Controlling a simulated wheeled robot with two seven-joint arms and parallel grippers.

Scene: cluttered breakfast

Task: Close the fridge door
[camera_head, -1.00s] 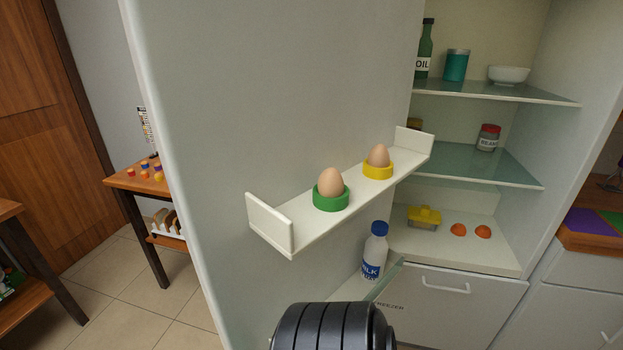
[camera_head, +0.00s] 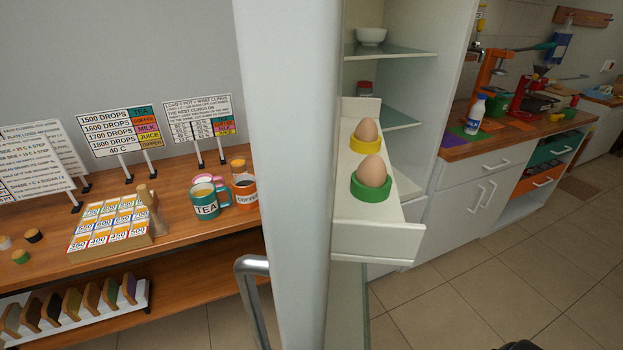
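The fridge door (camera_head: 287,150) stands open and shows nearly edge-on in the middle of the head view. Its handle (camera_head: 257,300) is a grey metal bar on the left, outer side. On its inner side a white door shelf (camera_head: 375,240) carries two eggs, one in a green cup (camera_head: 371,187) and one in a yellow cup (camera_head: 367,141). The fridge interior (camera_head: 415,75) shows to the right behind the door, with a bowl and a red-lidded jar on its shelves. Neither gripper is in view; a small dark shape at the bottom edge is too cut off to identify.
A wooden table (camera_head: 180,200) with signs, mugs and a numbered tray stands left of the door. A counter (camera_head: 490,135) with a milk bottle (camera_head: 475,115) and coloured mats is on the right. The tiled floor (camera_head: 480,290) at lower right is clear.

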